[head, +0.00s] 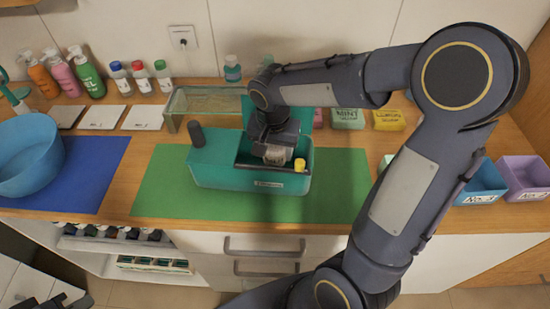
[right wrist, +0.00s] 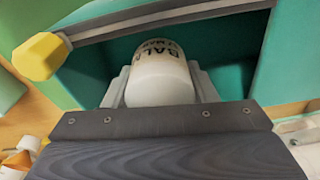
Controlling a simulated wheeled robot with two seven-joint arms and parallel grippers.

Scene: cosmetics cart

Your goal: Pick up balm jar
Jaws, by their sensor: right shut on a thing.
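The balm jar (right wrist: 160,75) is a white rounded jar with dark "BALM" lettering, seen in the right wrist view. My right gripper (head: 277,158) reaches down into the teal caddy (head: 225,172), and its two fingers are shut on the jar's sides. The jar is at the caddy's open compartment; I cannot tell if it touches the floor of it. In the head view my gripper mostly covers the jar. Part of my left gripper (head: 52,302) shows at the bottom left edge, away from the caddy; its fingers are not clear.
The caddy stands on a green mat (head: 345,190), with a dark knob (head: 196,134) at its left and a yellow-capped item (head: 299,165) by my right gripper. A glass box (head: 190,103) stands behind. A blue bowl (head: 30,155) sits left; small bins (head: 525,175) stand right.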

